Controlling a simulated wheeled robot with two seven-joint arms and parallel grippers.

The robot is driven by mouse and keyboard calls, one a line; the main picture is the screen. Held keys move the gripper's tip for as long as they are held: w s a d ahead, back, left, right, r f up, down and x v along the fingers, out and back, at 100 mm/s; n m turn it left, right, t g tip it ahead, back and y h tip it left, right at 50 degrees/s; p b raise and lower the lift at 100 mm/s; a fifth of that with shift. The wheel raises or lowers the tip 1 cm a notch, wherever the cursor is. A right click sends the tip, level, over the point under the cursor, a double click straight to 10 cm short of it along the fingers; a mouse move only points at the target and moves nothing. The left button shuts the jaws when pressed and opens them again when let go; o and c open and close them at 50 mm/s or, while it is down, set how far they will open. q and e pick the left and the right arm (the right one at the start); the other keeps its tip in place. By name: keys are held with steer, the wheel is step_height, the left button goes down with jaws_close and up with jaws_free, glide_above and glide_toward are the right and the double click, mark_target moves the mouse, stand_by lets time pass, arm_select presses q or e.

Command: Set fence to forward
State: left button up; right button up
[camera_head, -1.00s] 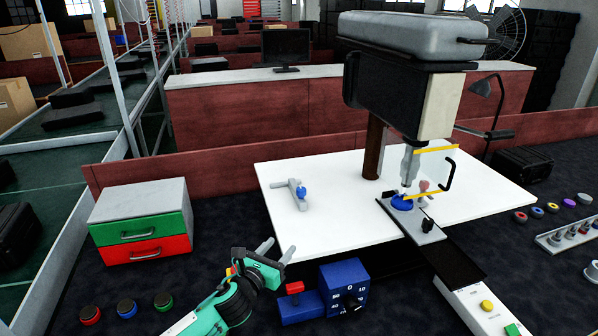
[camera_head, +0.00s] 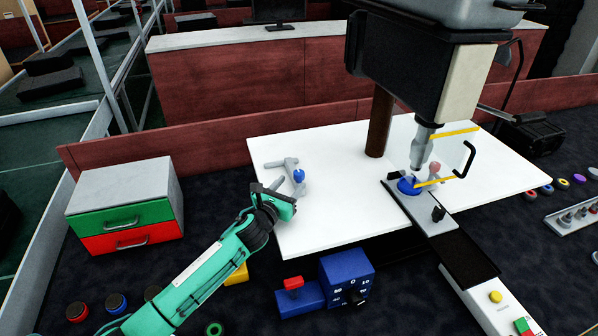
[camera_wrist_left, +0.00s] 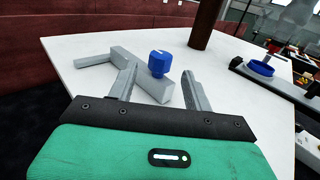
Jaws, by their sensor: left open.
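The fence (camera_head: 290,166) is a grey T-shaped piece on the left part of the white table (camera_head: 340,215). A blue knob (camera_head: 299,175) stands on it. My left gripper (camera_head: 281,190) is open at the table's left edge, just in front of the fence. In the left wrist view, the fence (camera_wrist_left: 122,57) lies ahead, with its blue knob (camera_wrist_left: 159,64) seen between the open fingers (camera_wrist_left: 158,86). The fingers hold nothing, and I cannot tell whether they touch the fence. My right gripper is not in view.
A drill-press-like machine (camera_head: 425,70) stands over the table's right part, with a blue round part (camera_head: 408,186) below it. A blue control box (camera_head: 345,275) is at the table's front. A drawer unit (camera_head: 125,205) stands at the left.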

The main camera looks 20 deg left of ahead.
mark_target(297, 178)
arm_select(q)
steer(key=shift+w+d+p, duration=0.15)
steer(key=shift+w+d, duration=0.05)
steer(key=shift+w, duration=0.8)
steer(key=shift+w+d+p, duration=0.2)
steer(key=shift+w, duration=0.75)
steer(key=shift+w+d+p, duration=0.15)
steer(key=shift+w+d, duration=0.05)
steer(key=shift+w, duration=0.8)
jaws_close()
steer(key=shift+d, duration=0.1)
